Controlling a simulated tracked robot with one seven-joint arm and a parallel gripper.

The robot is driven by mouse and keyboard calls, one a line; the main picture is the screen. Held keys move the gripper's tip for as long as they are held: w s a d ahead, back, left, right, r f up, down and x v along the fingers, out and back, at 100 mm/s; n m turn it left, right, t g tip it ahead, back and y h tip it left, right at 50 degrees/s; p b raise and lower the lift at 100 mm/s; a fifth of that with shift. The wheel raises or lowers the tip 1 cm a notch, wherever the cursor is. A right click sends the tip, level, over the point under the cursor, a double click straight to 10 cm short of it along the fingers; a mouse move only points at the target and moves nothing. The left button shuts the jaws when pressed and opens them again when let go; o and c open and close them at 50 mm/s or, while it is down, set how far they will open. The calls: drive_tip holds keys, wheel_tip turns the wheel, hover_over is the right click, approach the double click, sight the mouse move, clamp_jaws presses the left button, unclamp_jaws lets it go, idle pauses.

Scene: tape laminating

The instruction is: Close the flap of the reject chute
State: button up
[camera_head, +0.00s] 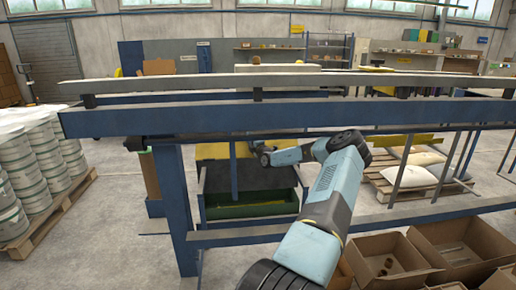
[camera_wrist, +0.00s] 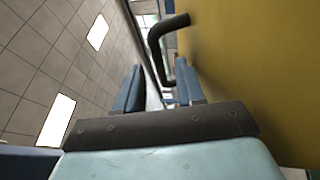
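The reject chute's yellow panel, which looks like the flap (camera_head: 216,151), shows under the blue frame in the head view. In the wrist view a yellow surface (camera_wrist: 245,70) fills the right side. A dark bent bar handle (camera_wrist: 157,42) stands out from it, just beyond my fingertips. My gripper (camera_wrist: 160,88) is open, its two blue-grey fingers apart, with the lower end of the handle seen in the gap. I cannot tell whether they touch. In the head view my gripper (camera_head: 258,150) is small, beside the yellow panel, and its fingers are hard to make out.
A long blue conveyor frame (camera_head: 330,114) crosses above my arm. A green tray (camera_head: 252,208) lies below the yellow panel. Open cardboard boxes (camera_head: 455,240) stand at lower right, a pallet of white sacks (camera_head: 415,175) behind them. Stacked white buckets (camera_head: 40,150) are at left.

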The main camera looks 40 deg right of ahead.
drive_tip(key=v, duration=1.1)
